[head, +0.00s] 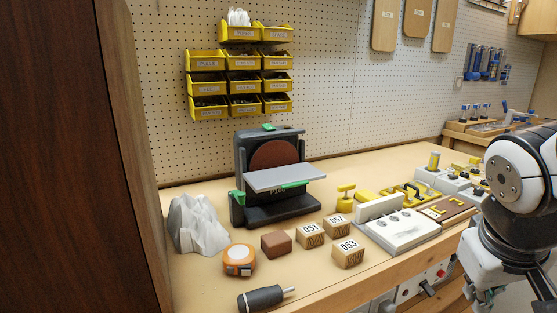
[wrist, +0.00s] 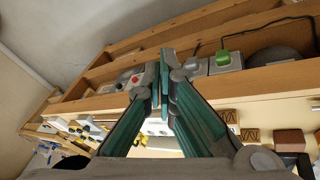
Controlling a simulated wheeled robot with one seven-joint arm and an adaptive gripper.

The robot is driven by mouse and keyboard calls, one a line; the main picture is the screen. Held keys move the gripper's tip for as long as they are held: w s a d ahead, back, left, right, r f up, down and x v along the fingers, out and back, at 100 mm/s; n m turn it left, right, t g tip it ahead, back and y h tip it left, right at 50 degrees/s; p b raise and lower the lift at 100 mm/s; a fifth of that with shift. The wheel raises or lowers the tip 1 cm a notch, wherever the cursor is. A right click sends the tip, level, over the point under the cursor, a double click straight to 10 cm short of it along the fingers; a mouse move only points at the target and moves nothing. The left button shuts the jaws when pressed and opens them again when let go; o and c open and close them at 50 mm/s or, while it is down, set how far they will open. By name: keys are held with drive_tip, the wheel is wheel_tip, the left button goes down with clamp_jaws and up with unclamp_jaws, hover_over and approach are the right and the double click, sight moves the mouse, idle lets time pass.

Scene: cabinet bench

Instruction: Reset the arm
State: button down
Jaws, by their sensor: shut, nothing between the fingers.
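My gripper (wrist: 164,72) shows in the wrist view, its two teal fingers reaching up the picture and their tips together. Nothing is between them. The fingertips appear in front of the bench's front side and are not touching anything that I can make out. In the head view my arm is folded at the right edge, beside the bench's front right; the fingertips cannot be made out clearly there.
The bench top (head: 200,285) holds a sander (head: 277,210), a grey rock-like block (head: 194,224), a tape measure (head: 239,260), a screwdriver (head: 262,298), numbered wooden blocks (head: 348,253) and a white switch panel (head: 402,232). A dark cabinet side (head: 70,150) stands at left.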

drive_tip(key=s+a+g+y, duration=0.2)
drive_tip(key=s+a+y, duration=0.1)
drive_tip(key=s+a, duration=0.8)
wheel_tip(320, 180, up, 21)
drive_tip(key=s+d+t+p, duration=0.1)
drive_tip(key=s+t+p, duration=0.1)
drive_tip(key=p, duration=1.8)
drive_tip(key=shift+s+n+t, duration=0.25)
drive_tip(key=shift+n+t, duration=0.05)
drive_tip(key=shift+t, duration=0.3)
